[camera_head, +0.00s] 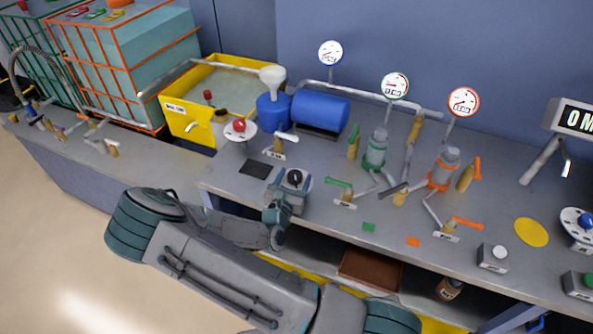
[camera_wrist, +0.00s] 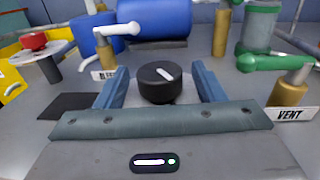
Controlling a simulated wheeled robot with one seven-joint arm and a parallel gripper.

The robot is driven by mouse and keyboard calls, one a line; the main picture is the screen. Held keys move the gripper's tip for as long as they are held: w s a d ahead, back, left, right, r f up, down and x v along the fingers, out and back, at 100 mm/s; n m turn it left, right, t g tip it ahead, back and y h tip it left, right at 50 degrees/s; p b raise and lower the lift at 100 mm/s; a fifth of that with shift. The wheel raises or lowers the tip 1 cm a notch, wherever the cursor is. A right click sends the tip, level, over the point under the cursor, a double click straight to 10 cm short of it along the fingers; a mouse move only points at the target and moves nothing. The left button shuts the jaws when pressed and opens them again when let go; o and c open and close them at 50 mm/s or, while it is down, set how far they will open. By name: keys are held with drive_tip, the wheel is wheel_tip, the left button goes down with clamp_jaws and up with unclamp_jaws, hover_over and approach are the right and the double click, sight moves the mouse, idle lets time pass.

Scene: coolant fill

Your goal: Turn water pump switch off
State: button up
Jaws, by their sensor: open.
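The water pump switch is most likely the black round knob (camera_wrist: 160,82) with a white pointer line, on a grey base on the bench; no label on it is readable. It also shows in the head view (camera_head: 294,177). In the wrist view the pointer line slants toward upper left. My gripper (camera_wrist: 163,80) is open, with one finger on each side of the knob and gaps showing between. In the head view my gripper (camera_head: 290,186) is at the bench's front edge, over the knob. The blue pump body (camera_head: 320,110) lies behind it.
A white-handled valve (camera_wrist: 115,32) stands behind left of the knob. A green-handled vent valve (camera_wrist: 285,68) stands to the right. A red button (camera_head: 239,126) is on a post at left. A dark square pad (camera_head: 254,169) lies flat beside the knob.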

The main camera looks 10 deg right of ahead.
drive_tip(key=shift+x, duration=1.2)
drive_tip(key=c, duration=1)
drive_tip(key=shift+r+n+y+p, duration=0.15)
drive_tip(key=shift+n+y+p, duration=0.25)
drive_tip(key=shift+p, duration=0.25)
drive_tip(key=shift+a+n+t+y, duration=0.1)
drive_tip(key=shift+n+t+y, duration=0.2)
drive_tip(key=shift+t+y, duration=0.2)
drive_tip(key=o, duration=1)
